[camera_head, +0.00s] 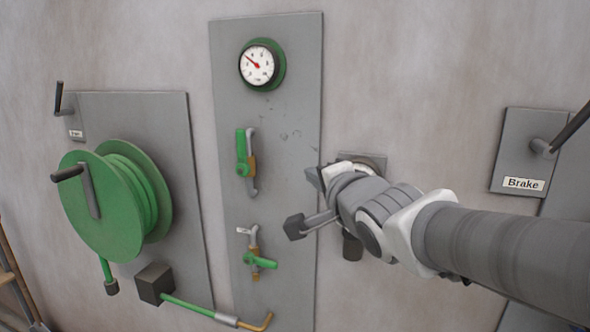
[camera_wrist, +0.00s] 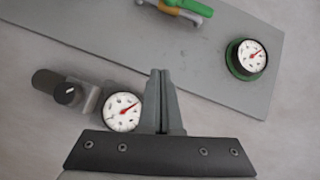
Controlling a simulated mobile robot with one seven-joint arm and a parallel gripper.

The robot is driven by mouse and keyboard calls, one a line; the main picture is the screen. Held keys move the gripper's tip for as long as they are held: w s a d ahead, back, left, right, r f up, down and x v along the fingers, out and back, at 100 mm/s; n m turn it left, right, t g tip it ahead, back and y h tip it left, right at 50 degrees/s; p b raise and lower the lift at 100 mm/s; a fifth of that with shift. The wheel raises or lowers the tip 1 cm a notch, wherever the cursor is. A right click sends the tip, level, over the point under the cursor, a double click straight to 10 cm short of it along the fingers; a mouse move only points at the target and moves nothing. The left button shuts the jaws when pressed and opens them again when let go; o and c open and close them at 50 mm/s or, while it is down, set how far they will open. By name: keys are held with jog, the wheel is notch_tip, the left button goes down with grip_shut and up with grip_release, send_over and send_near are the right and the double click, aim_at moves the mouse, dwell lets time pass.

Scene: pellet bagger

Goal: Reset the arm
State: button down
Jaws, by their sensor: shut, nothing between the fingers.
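My gripper (camera_head: 318,178) is in front of the wall, over the right edge of the tall grey panel (camera_head: 268,110). It hides part of a wall fitting (camera_head: 372,162) behind it. In the wrist view, my gripper (camera_wrist: 161,73) has its two grey fingers together, with nothing held between them. A white dial (camera_wrist: 123,112) with a red needle and a black knob (camera_wrist: 68,94) show left of the fingers. My arm reaches in from the right of the head view. Whether the fingers touch anything cannot be told.
The panel carries a green-rimmed gauge (camera_head: 258,66), an upper green-handled valve (camera_head: 243,155) and a lower one (camera_head: 258,261). A green hose reel (camera_head: 118,200) juts out at left. A plate labelled "Brake" (camera_head: 524,184) with a dark lever (camera_head: 566,134) is at right.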

jog(key=s+d+f+n+g+h, duration=0.2)
jog(key=s+d+f+n+g, duration=0.3)
jog(key=s+f, duration=0.3)
jog(key=s+d+f+n+g+h, duration=0.2)
jog(key=s+d+f+n+g, duration=0.2)
jog(key=s+f, duration=0.4)
jog(key=s+d+n, duration=0.1)
jog(key=s+n, duration=0.1)
jog(key=s, duration=0.4)
jog(key=shift+s+d+n+g+h, duration=0.25)
jog(key=shift+d+n+g+h, duration=0.15)
jog(key=shift+f, duration=0.1)
